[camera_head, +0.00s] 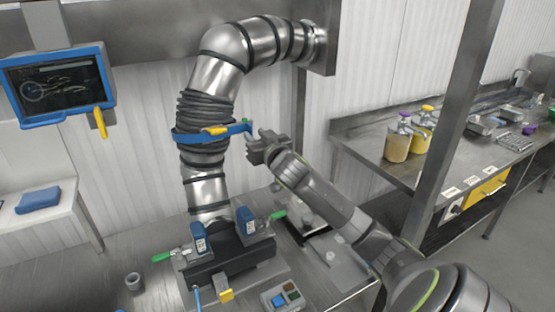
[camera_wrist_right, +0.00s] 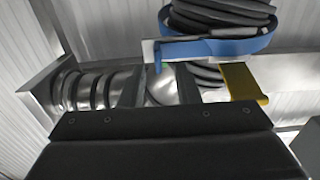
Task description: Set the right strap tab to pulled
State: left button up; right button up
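A blue strap (camera_head: 188,137) runs around the black bellows of the steel pipe, with a yellow buckle (camera_head: 215,131) at its front. The strap's right end carries a small tab (camera_head: 246,126). My right gripper (camera_head: 254,138) is just right of and below this end. In the right wrist view the strap (camera_wrist_right: 222,46) crosses above, and a small blue tab (camera_wrist_right: 158,67) hangs near the gap between the fingers. The fingers (camera_wrist_right: 157,78) are apart, with nothing clearly clamped. Whether they touch the tab cannot be told. My left gripper is not in view.
Below the pipe stands a dark machine with two blue clamps (camera_head: 245,220) and green-handled levers (camera_head: 163,256). A screen (camera_head: 58,84) hangs at the left. A steel counter (camera_head: 375,149) with yellow containers is at the right, behind a post (camera_head: 447,130). A yellow part (camera_wrist_right: 245,82) shows in the wrist view.

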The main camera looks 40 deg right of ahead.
jog(key=b+v, duration=0.3)
jog(key=v, duration=1.1)
jog(key=shift+s, duration=0.35)
